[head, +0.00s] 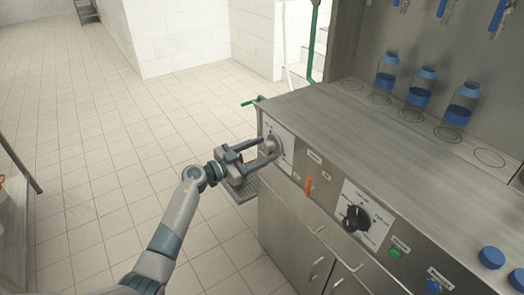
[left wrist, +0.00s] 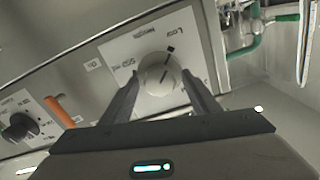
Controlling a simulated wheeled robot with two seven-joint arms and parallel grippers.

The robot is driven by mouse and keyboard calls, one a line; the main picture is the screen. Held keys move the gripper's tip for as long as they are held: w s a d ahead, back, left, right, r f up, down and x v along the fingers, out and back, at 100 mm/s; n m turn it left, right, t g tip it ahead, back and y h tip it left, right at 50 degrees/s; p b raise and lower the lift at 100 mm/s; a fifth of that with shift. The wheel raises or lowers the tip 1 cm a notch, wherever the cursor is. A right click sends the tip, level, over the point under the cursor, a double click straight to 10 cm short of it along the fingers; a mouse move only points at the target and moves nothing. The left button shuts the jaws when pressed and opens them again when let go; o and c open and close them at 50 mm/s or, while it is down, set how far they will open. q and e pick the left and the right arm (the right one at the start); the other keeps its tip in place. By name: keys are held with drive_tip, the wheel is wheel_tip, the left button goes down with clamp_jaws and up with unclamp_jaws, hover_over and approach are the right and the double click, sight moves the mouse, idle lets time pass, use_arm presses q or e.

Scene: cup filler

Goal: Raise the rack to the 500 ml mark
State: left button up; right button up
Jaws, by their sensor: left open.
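My left gripper (head: 256,156) is open at the left end of the machine's front panel. Its fingers stand on either side of a round light grey knob (head: 274,146) on a white dial plate (head: 284,134). In the left wrist view the knob (left wrist: 160,75) sits between the two fingertips, and I cannot tell whether they touch it. Its plate's printed words are upside down and too small to read surely. Bottles with blue liquid (head: 420,88) stand on the steel counter in a row. My right gripper is not in view.
An orange lever (head: 308,186) and a black knob (head: 355,218) lie to the right on the front panel. Green (head: 394,253) and blue (head: 434,286) buttons are further right. Blue-handled taps (head: 497,16) hang above the counter. A tiled floor (head: 100,150) is open at left.

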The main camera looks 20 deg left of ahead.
use_arm(q)
drive_tip(key=shift+c, duration=0.5)
drive_tip(key=c, duration=0.9)
drive_tip(key=shift+c, duration=0.2)
